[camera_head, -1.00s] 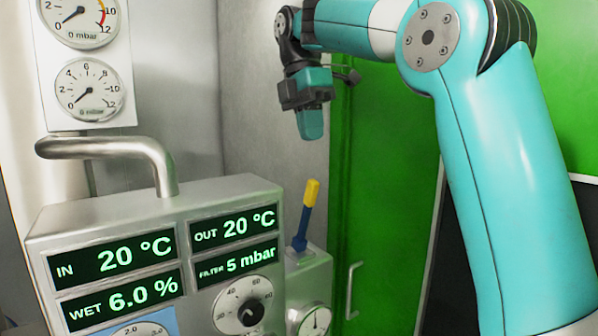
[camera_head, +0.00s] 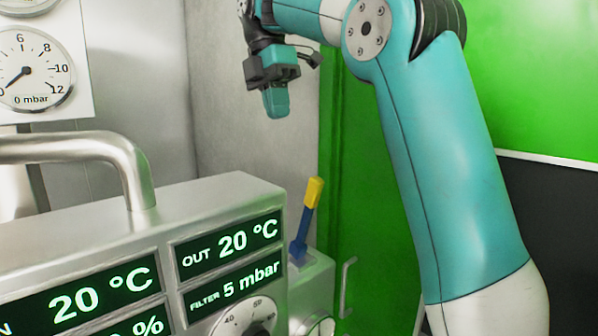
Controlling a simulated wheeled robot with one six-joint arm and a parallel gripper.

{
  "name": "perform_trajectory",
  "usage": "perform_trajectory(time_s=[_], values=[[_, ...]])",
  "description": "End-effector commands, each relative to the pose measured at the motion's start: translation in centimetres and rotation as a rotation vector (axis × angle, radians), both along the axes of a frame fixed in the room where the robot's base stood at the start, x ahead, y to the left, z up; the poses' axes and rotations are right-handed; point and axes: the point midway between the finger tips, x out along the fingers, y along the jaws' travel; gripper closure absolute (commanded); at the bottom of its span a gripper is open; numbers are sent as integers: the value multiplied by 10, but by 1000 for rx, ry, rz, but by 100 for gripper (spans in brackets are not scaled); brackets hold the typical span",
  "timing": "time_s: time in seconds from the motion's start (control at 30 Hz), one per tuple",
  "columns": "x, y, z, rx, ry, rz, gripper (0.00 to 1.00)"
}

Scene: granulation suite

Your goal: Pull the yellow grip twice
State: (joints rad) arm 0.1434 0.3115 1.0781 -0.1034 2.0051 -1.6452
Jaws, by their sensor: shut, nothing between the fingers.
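The yellow grip (camera_head: 314,192) is the top of a blue lever (camera_head: 302,236). The lever stands up from a small grey box at the lower middle, tilted slightly to the right. My gripper (camera_head: 277,104) hangs from my teal arm above and to the left of the grip in the picture, pointing down. It is shut and empty, clearly apart from the grip. Nothing hides the grip.
A grey control panel (camera_head: 160,232) with green readouts and a thick pipe handle (camera_head: 128,160) fills the lower left. A pressure gauge (camera_head: 35,75) is on the wall. A green door (camera_head: 365,180) with a handle (camera_head: 346,290) stands behind the lever.

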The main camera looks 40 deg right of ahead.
Motion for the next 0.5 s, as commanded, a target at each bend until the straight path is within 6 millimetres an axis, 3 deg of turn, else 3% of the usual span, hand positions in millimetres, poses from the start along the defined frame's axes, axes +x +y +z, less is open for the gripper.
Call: perform_trajectory(time_s=[0.27,0.5], values=[[-11,1,-38,-1,4,1,100],[-23,1,-91,0,3,3,100]])
